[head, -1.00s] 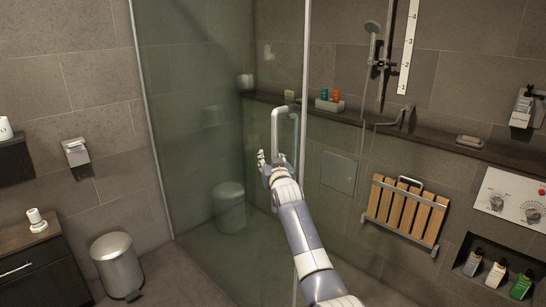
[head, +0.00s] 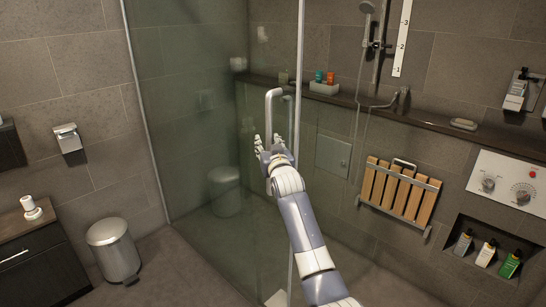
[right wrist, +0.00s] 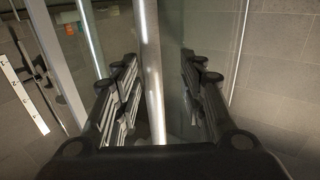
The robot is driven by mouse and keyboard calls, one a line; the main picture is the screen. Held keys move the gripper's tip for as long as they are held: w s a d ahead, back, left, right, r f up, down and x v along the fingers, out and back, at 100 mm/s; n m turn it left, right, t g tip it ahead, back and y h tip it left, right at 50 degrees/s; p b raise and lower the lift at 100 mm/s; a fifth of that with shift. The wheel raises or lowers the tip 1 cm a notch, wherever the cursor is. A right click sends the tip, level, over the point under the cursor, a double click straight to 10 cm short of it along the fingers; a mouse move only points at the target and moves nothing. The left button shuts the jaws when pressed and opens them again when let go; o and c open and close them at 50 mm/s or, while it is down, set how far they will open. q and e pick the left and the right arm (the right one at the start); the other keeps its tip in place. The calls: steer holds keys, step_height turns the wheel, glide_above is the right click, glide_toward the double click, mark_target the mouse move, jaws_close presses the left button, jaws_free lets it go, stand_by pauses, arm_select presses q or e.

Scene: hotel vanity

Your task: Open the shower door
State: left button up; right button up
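The shower door (head: 190,110) is a tall greenish glass panel with pale metal edge strips in the head view. I see no clear gap at its edge. Its grey handle (head: 269,107), an upright U-shaped bar, is near the right edge strip. My right gripper (head: 269,143) is at the lower part of the handle. In the right wrist view, my right gripper's fingers (right wrist: 162,92) are apart, with a vertical metal bar (right wrist: 150,70) between them, nearer the left finger. I cannot tell whether either finger touches it. My left gripper is out of view.
A metal bin (head: 113,250) and a dark cabinet (head: 38,262) stand at the left. A folded wooden seat (head: 400,195), a control panel (head: 508,187) and a bottle niche (head: 490,250) are on the right wall. Bare floor lies before the door.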

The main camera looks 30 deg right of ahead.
steer(key=v, duration=0.8)
steer(key=shift+f, duration=0.1)
stand_by(0.3)
